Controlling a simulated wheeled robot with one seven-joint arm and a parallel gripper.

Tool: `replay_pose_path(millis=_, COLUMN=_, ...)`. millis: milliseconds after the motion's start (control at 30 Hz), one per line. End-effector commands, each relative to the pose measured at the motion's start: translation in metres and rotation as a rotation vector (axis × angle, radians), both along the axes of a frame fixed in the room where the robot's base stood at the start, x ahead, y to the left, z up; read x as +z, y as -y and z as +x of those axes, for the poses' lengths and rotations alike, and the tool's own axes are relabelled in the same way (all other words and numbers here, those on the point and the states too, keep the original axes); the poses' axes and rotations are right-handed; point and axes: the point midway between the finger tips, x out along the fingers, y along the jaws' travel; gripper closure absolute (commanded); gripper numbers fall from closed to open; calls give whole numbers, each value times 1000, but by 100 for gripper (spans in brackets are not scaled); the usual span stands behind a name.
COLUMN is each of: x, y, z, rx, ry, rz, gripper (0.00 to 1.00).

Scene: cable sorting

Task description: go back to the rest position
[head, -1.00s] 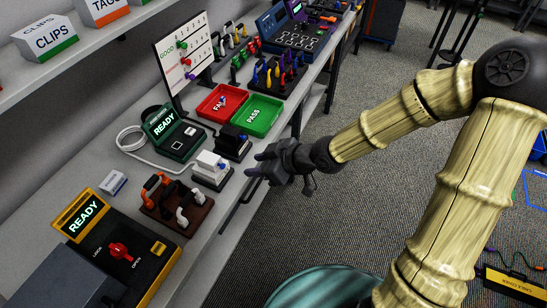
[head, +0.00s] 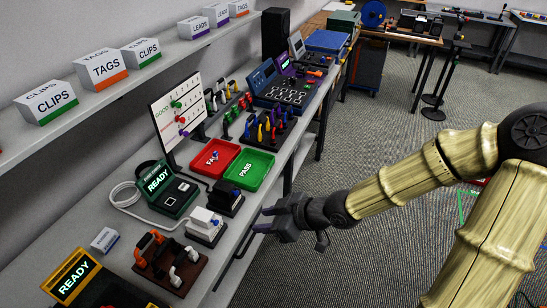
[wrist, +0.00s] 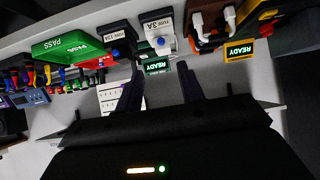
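The white block (wrist: 160,36) and the black block (wrist: 118,42) show beyond the fingertips. My gripper touches nothing that I can see.
On the bench are a red tray (head: 212,159), a green PASS tray (head: 249,168), a green READY tester (head: 168,188), a brown cable rack (head: 170,268) and a yellow READY unit (head: 73,277). A shelf with boxes (head: 105,68) hangs above.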

Motion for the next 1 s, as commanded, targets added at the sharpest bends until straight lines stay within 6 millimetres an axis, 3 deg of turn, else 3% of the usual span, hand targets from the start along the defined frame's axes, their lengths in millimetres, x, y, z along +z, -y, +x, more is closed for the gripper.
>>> replay_pose_path(millis=267, x=-14, y=11, z=0, rx=-45, ry=-47, rz=-75, gripper=62)
replay_pose_path(millis=433, x=-42, y=51, z=-1, rx=-199, ry=-163, rz=-263, gripper=62)
replay_pose_path(millis=567, x=-50, y=90, z=-4, rx=-369, ry=-253, rz=-402, gripper=62)
replay_pose_path(millis=800, x=-31, y=155, z=-16, rx=-721, ry=-387, rz=-536, gripper=62)
replay_pose_path(millis=1000, x=1, y=189, z=-35, rx=-1009, ry=-497, rz=-508, gripper=62)
